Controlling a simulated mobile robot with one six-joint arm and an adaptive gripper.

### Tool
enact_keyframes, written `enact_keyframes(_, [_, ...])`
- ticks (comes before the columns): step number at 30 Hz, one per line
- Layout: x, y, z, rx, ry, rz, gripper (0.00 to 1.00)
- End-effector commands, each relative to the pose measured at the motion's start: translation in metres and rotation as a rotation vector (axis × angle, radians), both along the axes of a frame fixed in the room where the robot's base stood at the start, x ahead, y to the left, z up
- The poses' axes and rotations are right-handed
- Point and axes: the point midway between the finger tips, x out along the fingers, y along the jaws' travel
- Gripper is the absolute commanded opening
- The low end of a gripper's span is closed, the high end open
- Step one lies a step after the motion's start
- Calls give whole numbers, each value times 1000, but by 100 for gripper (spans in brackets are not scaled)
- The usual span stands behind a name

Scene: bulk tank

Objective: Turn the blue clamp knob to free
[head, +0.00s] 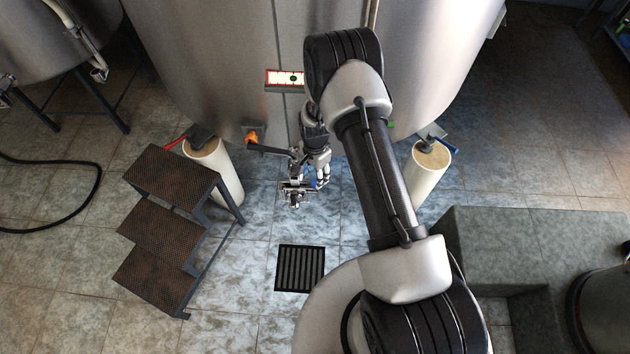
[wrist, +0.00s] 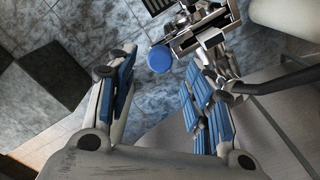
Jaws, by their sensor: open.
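The blue clamp knob (wrist: 160,58) shows in the wrist view as a round blue cap beside a grey metal fitting (wrist: 198,38). In the head view the metal fitting (head: 294,190) hangs low in front of the tank, and the knob is too small and crowded there to make out clearly. My gripper (wrist: 162,76) is open, with one blue-padded finger on each side of the picture. The knob appears beyond the fingertips, in line with the gap between them, and nothing is held. My gripper (head: 322,172) is close to the fitting, right of it, in the head view.
The steel tank (head: 220,60) stands close behind, with a dark pipe (head: 270,150) reaching to the fitting. Rusty steps (head: 170,175) stand left, and a grey block (head: 530,245) stands right. A floor drain (head: 300,268) lies in front; the tiles around it are clear.

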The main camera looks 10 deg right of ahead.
Motion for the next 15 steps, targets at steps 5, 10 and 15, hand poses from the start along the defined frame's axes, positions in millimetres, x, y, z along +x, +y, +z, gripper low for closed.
enact_keyframes(5, [0, 0, -30, 0, 1, 0, 47])
enact_keyframes(10, [0, 0, -43, 0, -1, 0, 47])
enact_keyframes(15, [0, 0, -45, 0, -1, 0, 47])
